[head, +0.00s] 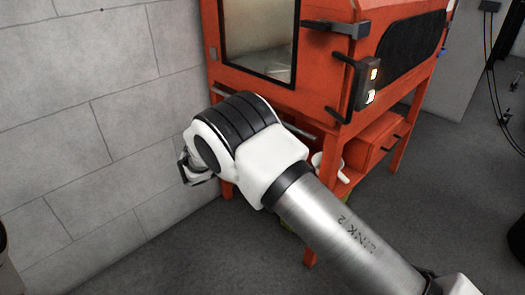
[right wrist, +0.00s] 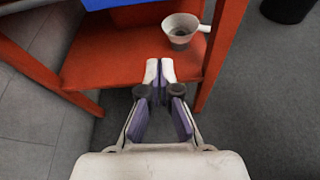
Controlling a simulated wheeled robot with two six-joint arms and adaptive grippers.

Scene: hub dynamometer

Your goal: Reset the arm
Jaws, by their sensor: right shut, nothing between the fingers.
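My right arm (head: 320,220) comes in from the lower right of the head view and reaches toward the left. Its big white joint stands in front of the orange cabinet and near the grey wall. My right gripper (right wrist: 159,70) points up the right wrist view. Its fingertips are together with nothing between them. They are seen over the front of an orange shelf (right wrist: 95,65); whether they touch it I cannot tell. My left gripper is not in view.
The orange cabinet (head: 345,100) with a window and black handles stands close behind the arm. A white funnel-like cup (right wrist: 180,30) sits on its lower shelf, right of the fingertips. A grey block wall (head: 90,120) is at left. Grey floor (head: 460,180) is open at right.

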